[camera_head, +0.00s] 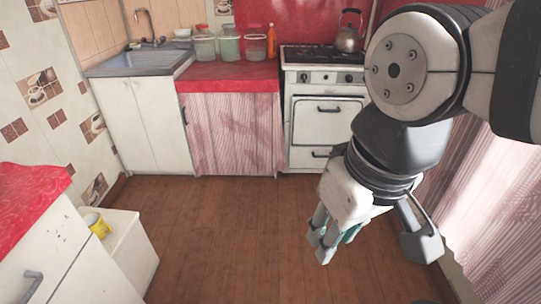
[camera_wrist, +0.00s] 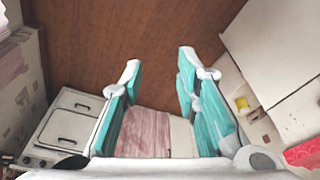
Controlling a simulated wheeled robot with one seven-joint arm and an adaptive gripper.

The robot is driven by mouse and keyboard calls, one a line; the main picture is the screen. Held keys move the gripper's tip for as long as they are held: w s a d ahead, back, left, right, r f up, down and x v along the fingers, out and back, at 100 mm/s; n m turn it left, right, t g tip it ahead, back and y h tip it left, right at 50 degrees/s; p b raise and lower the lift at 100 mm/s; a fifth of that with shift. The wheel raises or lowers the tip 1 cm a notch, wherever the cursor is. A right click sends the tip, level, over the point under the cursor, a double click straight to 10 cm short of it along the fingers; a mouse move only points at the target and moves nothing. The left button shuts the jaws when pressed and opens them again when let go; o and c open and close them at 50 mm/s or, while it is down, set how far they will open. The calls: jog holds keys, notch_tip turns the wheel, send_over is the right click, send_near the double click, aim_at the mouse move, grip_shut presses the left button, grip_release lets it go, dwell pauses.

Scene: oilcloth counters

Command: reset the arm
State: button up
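My arm comes in from the upper right of the head view and bends down in front of the stove. My gripper (camera_head: 322,248) hangs over the wooden floor, its fingers pointing down. In the wrist view my gripper (camera_wrist: 160,72) shows two teal-padded fingers standing well apart, with nothing between them but the floor and the distant curtained counter front. It is open and empty and touches nothing.
The brown floor (camera_head: 215,235) is clear. A white stove (camera_head: 322,120) with a kettle (camera_head: 349,32), a red counter (camera_head: 230,75) with jars and a sink (camera_head: 140,62) stand at the back. A red-topped cabinet (camera_head: 30,205) and a white box (camera_head: 128,240) holding a yellow thing (camera_head: 97,225) are left.

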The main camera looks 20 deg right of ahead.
jog(key=s, duration=0.2)
jog(key=s+g, duration=0.1)
jog(key=s, duration=0.1)
jog(key=shift+d+m, duration=0.3)
jog(key=shift+d, duration=0.1)
jog(key=shift+w, duration=0.1)
notch_tip(320, 180, up, 17)
jog(key=t+p, duration=0.3)
jog(key=p, duration=1.2)
